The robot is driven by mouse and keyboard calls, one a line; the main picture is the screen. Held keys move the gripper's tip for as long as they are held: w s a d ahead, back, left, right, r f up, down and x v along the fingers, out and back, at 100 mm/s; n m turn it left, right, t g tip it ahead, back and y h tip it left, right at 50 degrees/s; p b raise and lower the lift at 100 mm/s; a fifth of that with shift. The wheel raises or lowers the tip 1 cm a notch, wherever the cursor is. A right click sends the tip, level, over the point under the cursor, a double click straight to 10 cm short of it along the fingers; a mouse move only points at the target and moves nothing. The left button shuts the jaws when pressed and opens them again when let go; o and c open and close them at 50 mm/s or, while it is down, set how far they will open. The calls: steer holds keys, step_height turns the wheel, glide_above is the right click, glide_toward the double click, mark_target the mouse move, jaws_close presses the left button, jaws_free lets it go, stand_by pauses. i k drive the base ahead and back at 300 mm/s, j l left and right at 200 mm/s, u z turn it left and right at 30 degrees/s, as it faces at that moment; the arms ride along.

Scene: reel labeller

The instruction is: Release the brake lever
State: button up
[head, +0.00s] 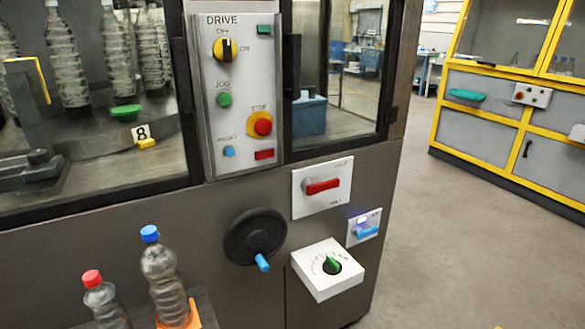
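Two handles that could be the brake lever show on the machine's lower right front, and their labels are too small to read. A red handle (323,186) lies nearly level on a white plate (309,207). Below and right of it, a small blue lever (367,233) lies nearly level on a smaller pale plate (374,217), under a lit bluish-white lamp (361,219). I cannot tell which one is the brake lever. Nothing covers either handle. My gripper is not in view.
A black handwheel (255,236) with a blue grip and a white box (327,282) with a green knob stick out nearby. The DRIVE panel (225,130) is above. Bottles (160,270) stand at lower left. Open floor (450,240) lies right, before a yellow-framed machine (520,90).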

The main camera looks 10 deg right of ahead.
mark_target(308, 185)
steer(key=i+l, duration=0.1)
steer(key=l, duration=0.75)
steer(key=i+l, duration=0.15)
steer(key=l, duration=0.25)
